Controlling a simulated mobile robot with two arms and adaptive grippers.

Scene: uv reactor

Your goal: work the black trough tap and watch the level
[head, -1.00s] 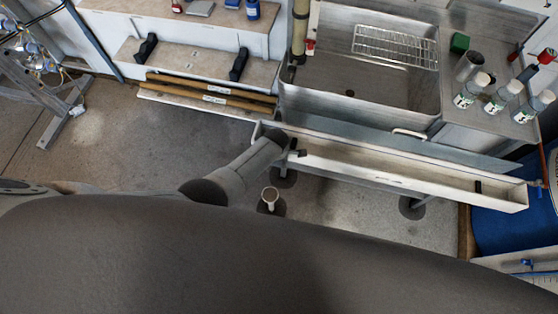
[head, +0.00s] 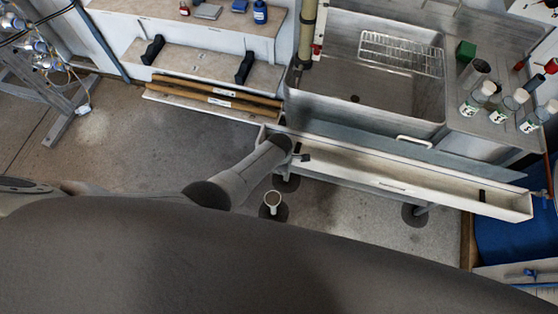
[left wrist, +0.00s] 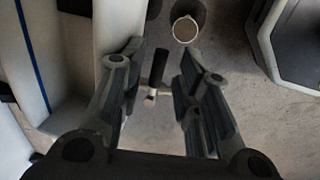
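The long cream trough (head: 400,183) runs below the steel sink in the head view. My left arm reaches to its left end, where my left gripper is mostly hidden behind my own wrist. In the left wrist view my left gripper (left wrist: 161,52) is open, one finger on each side of the black tap handle (left wrist: 158,66). The handle sits on a pale stem (left wrist: 149,96), with gaps between it and the fingers. No liquid level can be made out in the trough. My right gripper is not in view.
A pale round cup or pipe mouth (head: 272,198) stands on the floor below the trough's left end. The steel sink (head: 385,95) holds a wire rack (head: 402,53). Several bottles stand on the right counter.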

